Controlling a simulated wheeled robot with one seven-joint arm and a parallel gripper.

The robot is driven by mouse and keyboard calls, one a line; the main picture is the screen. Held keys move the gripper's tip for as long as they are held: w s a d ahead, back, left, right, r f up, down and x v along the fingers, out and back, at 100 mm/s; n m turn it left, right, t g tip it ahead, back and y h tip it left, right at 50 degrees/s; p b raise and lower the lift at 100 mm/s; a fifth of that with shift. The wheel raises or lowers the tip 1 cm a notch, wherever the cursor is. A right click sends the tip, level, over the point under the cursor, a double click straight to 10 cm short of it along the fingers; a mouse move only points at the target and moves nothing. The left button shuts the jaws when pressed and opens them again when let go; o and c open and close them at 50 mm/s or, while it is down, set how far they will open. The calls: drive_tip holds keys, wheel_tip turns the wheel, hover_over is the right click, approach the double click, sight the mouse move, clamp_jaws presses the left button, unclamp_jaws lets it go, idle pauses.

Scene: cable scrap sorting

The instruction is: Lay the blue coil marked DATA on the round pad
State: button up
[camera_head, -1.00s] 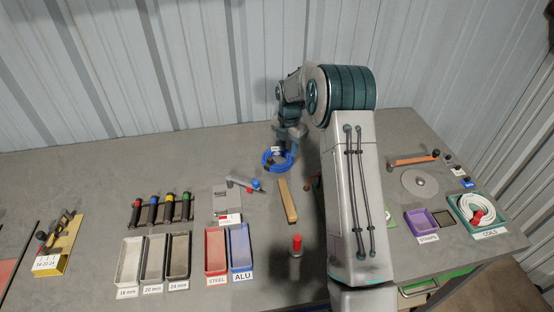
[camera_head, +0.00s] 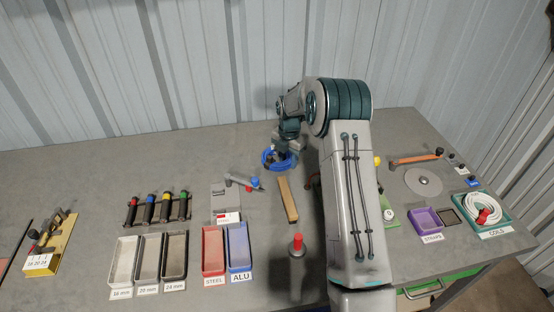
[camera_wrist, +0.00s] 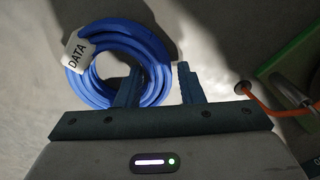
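The blue coil (camera_wrist: 100,42) with a white DATA tag (camera_wrist: 77,52) lies flat on the grey bench in the wrist view. It also shows at the back of the bench in the head view (camera_head: 268,162), partly behind my gripper. My gripper (camera_wrist: 159,78) is open and low over the coil's right side. One finger is over the coil's hole and the other is just outside the ring, with a gap to the blue strands. A round grey pad (camera_head: 423,184) lies bare on the right part of the bench.
A lever with an orange arm (camera_head: 415,158) stands behind the pad. A purple tray (camera_head: 426,222) and a green COILS tray (camera_head: 484,228) with a white coil are in front. A wooden bar (camera_head: 287,199) lies near the blue coil. My arm hides the bench's middle.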

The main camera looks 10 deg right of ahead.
drive_tip(key=c, duration=0.7)
drive_tip(key=shift+c, duration=0.2)
drive_tip(key=shift+r, duration=0.15)
drive_tip(key=shift+r+p, duration=0.8)
drive_tip(key=shift+r, duration=0.6)
